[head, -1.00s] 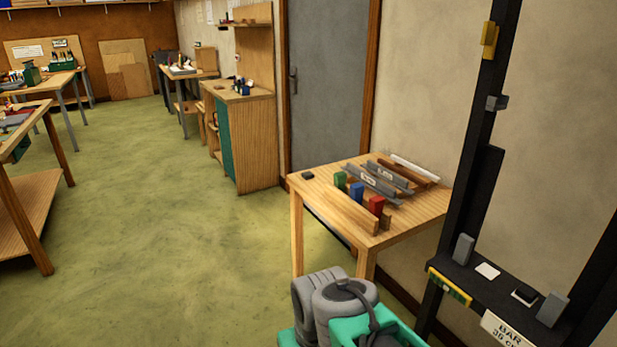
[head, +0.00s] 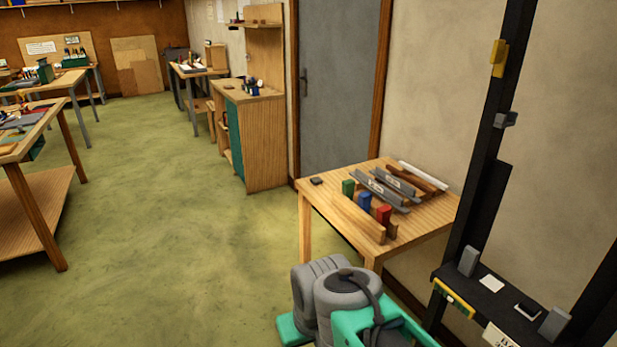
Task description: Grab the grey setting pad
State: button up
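No thing is plainly marked as the grey setting pad. A small dark grey pad (head: 317,181) lies flat on the far left corner of the small wooden table (head: 425,222). A white pad (head: 491,284) and a dark pad with a light edge (head: 527,309) lie on the ledge of the black frame at right, between two upright grey blocks (head: 468,261). I cannot tell which one the task means. My grey and teal arm parts show at the bottom, short of the table. My gripper is not in view.
The table also bears green, blue and red blocks (head: 365,202), wooden strips and grey labelled bars (head: 380,190). The tall black frame (head: 483,190) stands right of it. A wooden cabinet (head: 262,140) stands behind, by a grey door (head: 340,80). The green floor at left is clear.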

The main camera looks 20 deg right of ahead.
aim_at(315, 180)
jog(key=u, duration=0.4)
jog(key=i, duration=2.25)
jog(key=u, duration=0.15)
